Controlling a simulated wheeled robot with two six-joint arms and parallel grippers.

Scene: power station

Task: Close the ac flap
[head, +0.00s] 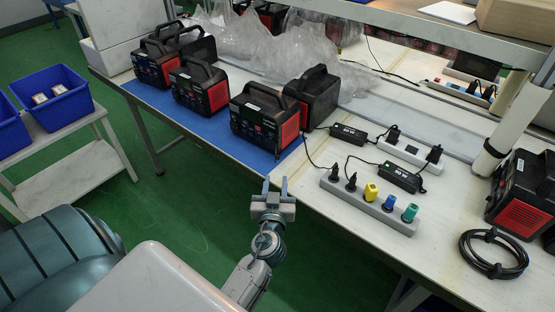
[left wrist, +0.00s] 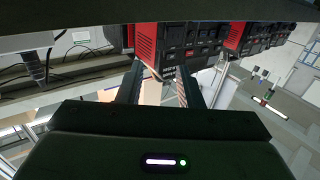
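The nearest black and red power station (head: 263,120) stands on the blue mat at the table's front edge in the head view. An AC flap is too small to make out on it. My left gripper (head: 275,186) is in front of and below this power station, near the table edge. Its two fingers are apart with nothing between them. In the left wrist view the open fingers (left wrist: 161,82) point toward a power station (left wrist: 170,38), apart from it as far as I can tell. My right gripper is not in view.
Several more power stations stand on the blue mat (head: 236,142) to the left and behind. A grey power strip (head: 372,207) with coloured plugs, adapters and a coiled black cable (head: 493,254) lie to the right. Blue bins (head: 52,95) sit on a cart at left. Green floor is free before the table.

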